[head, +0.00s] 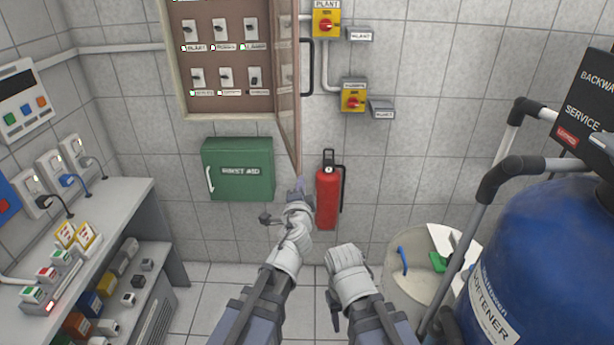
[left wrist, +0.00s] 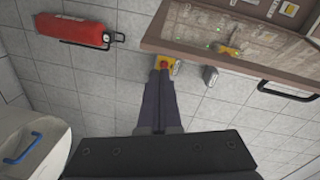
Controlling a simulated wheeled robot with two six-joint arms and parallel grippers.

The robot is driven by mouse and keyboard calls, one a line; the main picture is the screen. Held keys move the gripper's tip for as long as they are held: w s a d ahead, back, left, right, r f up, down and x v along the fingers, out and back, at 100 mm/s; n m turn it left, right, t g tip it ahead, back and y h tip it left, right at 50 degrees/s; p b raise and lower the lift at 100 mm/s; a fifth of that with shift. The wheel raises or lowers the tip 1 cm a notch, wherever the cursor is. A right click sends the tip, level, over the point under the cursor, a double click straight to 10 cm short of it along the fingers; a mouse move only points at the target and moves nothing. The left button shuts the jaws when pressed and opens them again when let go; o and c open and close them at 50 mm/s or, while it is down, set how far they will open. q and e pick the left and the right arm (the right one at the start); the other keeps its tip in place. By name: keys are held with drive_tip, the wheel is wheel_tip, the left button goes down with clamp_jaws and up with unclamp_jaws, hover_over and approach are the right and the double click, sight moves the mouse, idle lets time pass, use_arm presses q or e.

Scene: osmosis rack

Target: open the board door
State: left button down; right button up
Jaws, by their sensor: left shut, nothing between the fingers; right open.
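The board (head: 228,105) is a brown wall box with rows of switches and small lights, at the top of the head view. Its framed, see-through door (head: 287,90) stands swung out on the right side, seen nearly edge-on, with a black handle (head: 307,68) on its outer side. The door also shows in the left wrist view (left wrist: 200,50), with its handle (left wrist: 288,92). My left gripper (head: 299,184) is shut and empty, near the door's lower corner; contact is unclear. Its closed fingers show in the left wrist view (left wrist: 160,75). My right gripper (head: 336,318) hangs low, its fingertips mostly hidden.
A green first aid box (head: 238,170) and a red extinguisher (head: 328,200) are on the wall below. Yellow switch boxes (head: 353,97) sit right of the door. A blue tank (head: 545,260) and white bin (head: 405,290) stand right; a cluttered bench (head: 125,200) stands left.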

use_arm(q)
drive_tip(key=d+m, duration=0.2)
drive_tip(key=d+m+t+h, duration=0.1)
drive_tip(key=m, duration=0.1)
drive_tip(key=shift+s+d+r+b, duration=0.15)
drive_tip(key=shift+d+r+b, duration=0.1)
drive_tip(key=shift+d+b, duration=0.15)
